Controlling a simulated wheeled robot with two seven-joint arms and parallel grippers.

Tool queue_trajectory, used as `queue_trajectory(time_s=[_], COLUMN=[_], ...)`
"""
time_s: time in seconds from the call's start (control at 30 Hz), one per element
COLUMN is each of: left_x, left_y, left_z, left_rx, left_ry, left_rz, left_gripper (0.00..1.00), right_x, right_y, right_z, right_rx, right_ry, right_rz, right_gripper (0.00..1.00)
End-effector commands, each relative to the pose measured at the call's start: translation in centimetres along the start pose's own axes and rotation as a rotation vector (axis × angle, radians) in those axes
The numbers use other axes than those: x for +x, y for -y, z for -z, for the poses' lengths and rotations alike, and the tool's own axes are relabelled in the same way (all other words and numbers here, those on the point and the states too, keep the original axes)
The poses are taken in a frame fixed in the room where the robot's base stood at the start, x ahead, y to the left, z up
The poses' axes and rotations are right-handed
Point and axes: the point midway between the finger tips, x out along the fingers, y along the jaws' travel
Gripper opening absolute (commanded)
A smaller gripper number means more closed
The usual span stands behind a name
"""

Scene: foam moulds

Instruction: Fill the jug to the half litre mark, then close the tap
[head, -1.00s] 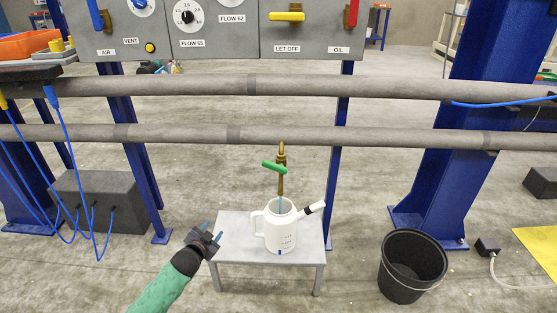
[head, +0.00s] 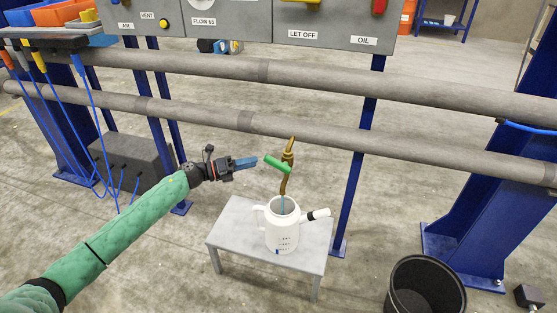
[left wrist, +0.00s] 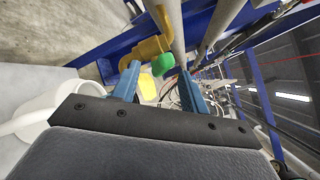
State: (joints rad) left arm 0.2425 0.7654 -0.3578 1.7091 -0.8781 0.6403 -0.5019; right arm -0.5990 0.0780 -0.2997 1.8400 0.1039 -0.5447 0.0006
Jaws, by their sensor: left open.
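The brass tap (head: 287,168) hangs from the lower grey pipe, with its green handle (head: 277,163) crosswise to the spout. A thin bluish stream shows under the spout and enters the open top of the white jug (head: 281,232). The jug stands upright on a small grey table (head: 232,228). Its scale marks are small, with a blue patch near the bottom; I cannot read the level. My left gripper (head: 256,161) is open, just left of the green handle. In the left wrist view, the handle's end (left wrist: 163,65) shows between the blue fingertips, apparently ungripped. My right gripper is not in view.
Two grey pipes (head: 330,85) run across behind the tap. A blue post (head: 358,165) stands right of the table. A black bucket (head: 425,288) is on the floor at the lower right. A dark box (head: 135,160) with blue cables stands at the left.

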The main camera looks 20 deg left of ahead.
Motion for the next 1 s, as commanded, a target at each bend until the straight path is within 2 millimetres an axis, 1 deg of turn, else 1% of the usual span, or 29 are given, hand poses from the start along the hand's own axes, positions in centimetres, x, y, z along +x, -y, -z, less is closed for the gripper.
queue_trajectory(time_s=[0.1,0.27,0.4,0.6,0.7,0.83,1.0], left_x=[0.0,0.8,2.6,5.5,6.6,7.5,7.8], left_y=[0.5,0.6,0.8,0.8,0.8,0.8,0.8], left_z=[1.0,0.9,1.0,1.1,1.1,1.3,1.3], left_rx=[0.055,0.08,0.079,0.077,0.077,0.077,0.077], left_ry=[-0.05,-0.049,-0.048,-0.047,-0.046,-0.047,-0.047], left_rz=[0.029,0.031,0.033,0.031,0.031,0.031,0.03], left_gripper=[0.44,0.44,0.44,0.44,0.44,0.44,0.44], right_x=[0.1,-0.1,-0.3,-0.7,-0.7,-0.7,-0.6], right_y=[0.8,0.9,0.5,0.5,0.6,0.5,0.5], right_z=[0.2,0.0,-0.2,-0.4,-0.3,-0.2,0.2], right_rx=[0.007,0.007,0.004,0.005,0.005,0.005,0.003], right_ry=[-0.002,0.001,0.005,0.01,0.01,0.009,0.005], right_rz=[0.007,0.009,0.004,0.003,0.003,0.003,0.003], right_gripper=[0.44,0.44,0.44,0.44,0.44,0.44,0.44])
